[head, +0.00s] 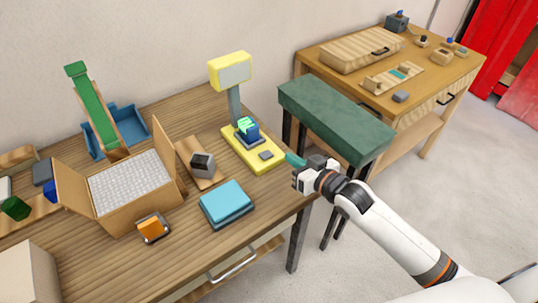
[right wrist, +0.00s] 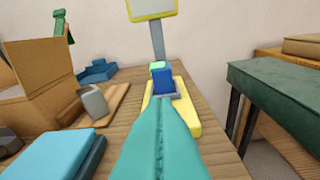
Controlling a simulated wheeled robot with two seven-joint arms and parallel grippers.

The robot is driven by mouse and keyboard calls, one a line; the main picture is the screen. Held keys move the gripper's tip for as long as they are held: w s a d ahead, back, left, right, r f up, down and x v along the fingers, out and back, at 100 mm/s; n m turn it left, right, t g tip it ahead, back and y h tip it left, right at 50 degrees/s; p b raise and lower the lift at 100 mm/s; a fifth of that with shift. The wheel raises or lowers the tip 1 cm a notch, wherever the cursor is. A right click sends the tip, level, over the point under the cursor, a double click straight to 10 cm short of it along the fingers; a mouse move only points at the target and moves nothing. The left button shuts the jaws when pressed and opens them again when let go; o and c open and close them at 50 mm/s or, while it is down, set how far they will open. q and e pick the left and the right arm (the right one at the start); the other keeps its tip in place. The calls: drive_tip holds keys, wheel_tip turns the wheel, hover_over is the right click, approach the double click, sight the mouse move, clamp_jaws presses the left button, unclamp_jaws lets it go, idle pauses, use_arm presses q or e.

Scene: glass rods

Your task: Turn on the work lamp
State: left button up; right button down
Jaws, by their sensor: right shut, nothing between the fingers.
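The work lamp has a yellow-framed head (head: 230,72) with a pale grey panel, on a grey post above a yellow base (head: 236,150). It stands at the right end of the wooden table. A grey button-like square (head: 266,155) lies on the front of the base; in the right wrist view my fingers hide it. A blue block with a green top (head: 247,128) sits in a holder on the base. My right gripper (head: 292,159) is shut and empty, its teal fingertips just right of the base. In the right wrist view the fingers (right wrist: 160,130) point at the lamp base (right wrist: 188,110).
A cardboard box (head: 125,195) with open flaps, a grey block on a wooden board (head: 203,165), blue books (head: 227,202) and an orange item (head: 153,228) stand on the table. A green-topped bench (head: 335,110) is close behind my right gripper.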

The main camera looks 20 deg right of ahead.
drive_tip(key=p, duration=0.2)
hover_over(269, 163)
drive_tip(key=shift+d+f, duration=0.2)
drive_tip(key=shift+f, duration=0.3)
drive_tip(key=shift+d+f, duration=0.15)
drive_tip(key=shift+f, duration=0.35)
drive_tip(key=f, duration=0.3)
drive_tip(key=shift+w+a+f, duration=0.1)
drive_tip(key=shift+a+f, duration=0.1)
drive_tip(key=shift+a, duration=0.1)
drive_tip(key=shift+f, duration=0.45)
